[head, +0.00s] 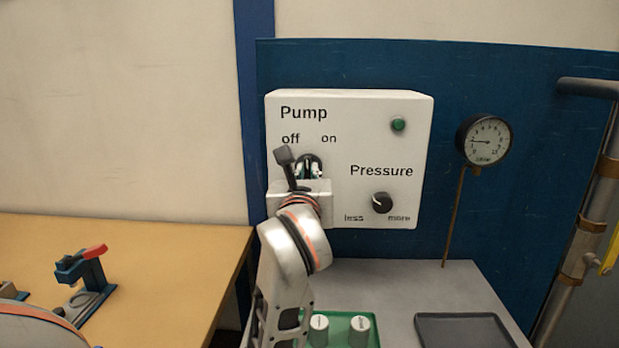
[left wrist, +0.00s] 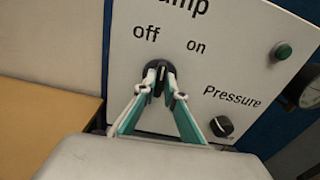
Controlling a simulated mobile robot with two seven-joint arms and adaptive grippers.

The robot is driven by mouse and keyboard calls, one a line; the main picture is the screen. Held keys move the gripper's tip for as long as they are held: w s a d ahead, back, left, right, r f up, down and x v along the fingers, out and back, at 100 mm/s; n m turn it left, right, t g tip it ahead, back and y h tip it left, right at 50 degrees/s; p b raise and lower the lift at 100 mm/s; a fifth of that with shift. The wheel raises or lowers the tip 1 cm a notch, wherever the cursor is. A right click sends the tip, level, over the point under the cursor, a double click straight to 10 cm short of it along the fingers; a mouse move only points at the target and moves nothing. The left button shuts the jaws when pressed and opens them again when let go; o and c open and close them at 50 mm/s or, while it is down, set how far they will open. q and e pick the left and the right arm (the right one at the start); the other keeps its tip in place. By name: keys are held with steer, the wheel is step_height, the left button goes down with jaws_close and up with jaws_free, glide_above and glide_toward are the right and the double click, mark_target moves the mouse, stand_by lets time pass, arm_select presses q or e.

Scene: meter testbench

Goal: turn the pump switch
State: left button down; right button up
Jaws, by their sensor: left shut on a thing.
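The white pump panel (head: 345,105) has a black pump switch (left wrist: 160,70) below the words "off" and "on". My left gripper (head: 309,168) is at the switch, and in the left wrist view its two fingertips (left wrist: 160,88) are shut on the switch knob from both sides. The fingers and wrist hide much of the switch in the head view. I cannot tell exactly which mark the knob points to. A green lamp (head: 398,124) sits at the panel's upper right; it also shows in the left wrist view (left wrist: 283,50). My right gripper is not in view.
A black pressure knob (head: 382,202) is at the panel's lower right. A round gauge (head: 485,140) stands on a thin pipe to the right. Below are a green tray (head: 338,334) with white pieces and a dark tray (head: 464,331). A wooden table (head: 190,262) is left.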

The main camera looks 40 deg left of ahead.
arm_select(q)
steer(key=n+b, duration=0.1)
steer(key=n, duration=0.2)
steer(key=shift+f, duration=0.2)
steer(key=shift+r+n+b, duration=0.1)
steer(key=shift+n+b, duration=0.45)
steer(key=shift+n, duration=0.45)
steer(key=shift+r+n, duration=0.1)
steer(key=shift+n, duration=0.2)
steer(key=c, duration=2.1)
jaws_free()
steer(key=shift+r, duration=0.15)
step_height(320, 180, up, 10)
steer(key=shift+f, duration=0.15)
